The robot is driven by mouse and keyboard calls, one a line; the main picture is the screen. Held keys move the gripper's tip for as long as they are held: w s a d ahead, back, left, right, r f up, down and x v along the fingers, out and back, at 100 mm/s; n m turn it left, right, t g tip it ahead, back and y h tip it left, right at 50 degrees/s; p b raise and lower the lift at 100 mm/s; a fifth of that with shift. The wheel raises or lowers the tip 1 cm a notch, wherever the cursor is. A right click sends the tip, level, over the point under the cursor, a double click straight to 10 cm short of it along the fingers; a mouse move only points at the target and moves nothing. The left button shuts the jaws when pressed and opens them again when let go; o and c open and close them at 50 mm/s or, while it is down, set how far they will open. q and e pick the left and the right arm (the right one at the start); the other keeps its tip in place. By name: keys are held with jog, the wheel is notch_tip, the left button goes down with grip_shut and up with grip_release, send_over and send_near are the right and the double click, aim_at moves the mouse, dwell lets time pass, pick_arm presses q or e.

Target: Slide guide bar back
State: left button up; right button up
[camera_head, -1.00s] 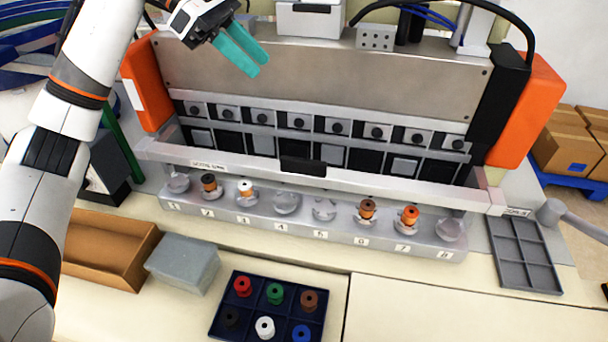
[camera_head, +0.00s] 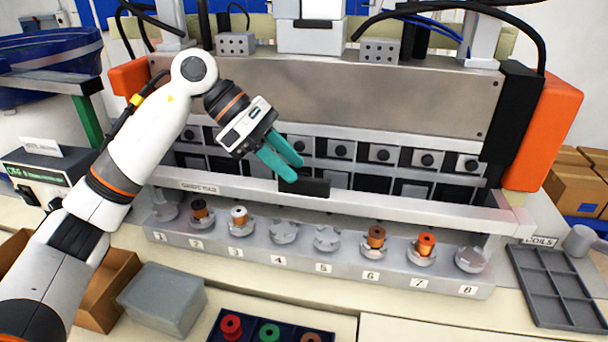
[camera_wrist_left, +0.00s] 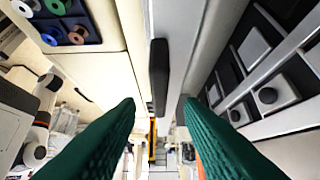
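The guide bar (camera_head: 420,207) is a long pale rail that runs across the front of the machine, just behind the numbered coil row. Its black handle (camera_head: 312,188) is at the middle and also shows in the left wrist view (camera_wrist_left: 158,75). My left gripper (camera_head: 294,171) has teal fingers and is just above and behind the handle in the head view. In the left wrist view its fingers (camera_wrist_left: 158,100) are apart, with the handle ahead in line with the gap. Contact with the handle cannot be told. My right gripper is not in view.
A grey base (camera_head: 330,266) in front of the bar has holders numbered 1 to 8, several with coils. A dark tray of coloured spools (camera_head: 250,330), a grey box (camera_head: 163,298) and an empty compartment tray (camera_head: 560,285) are on the bench. Orange end blocks (camera_head: 548,130) flank the machine.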

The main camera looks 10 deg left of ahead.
aim_at(303, 177)
pick_arm(q)
jog(key=shift+p+x, duration=0.3)
jog(key=shift+x, duration=1.95)
jog(key=shift+c, duration=0.2)
grip_shut()
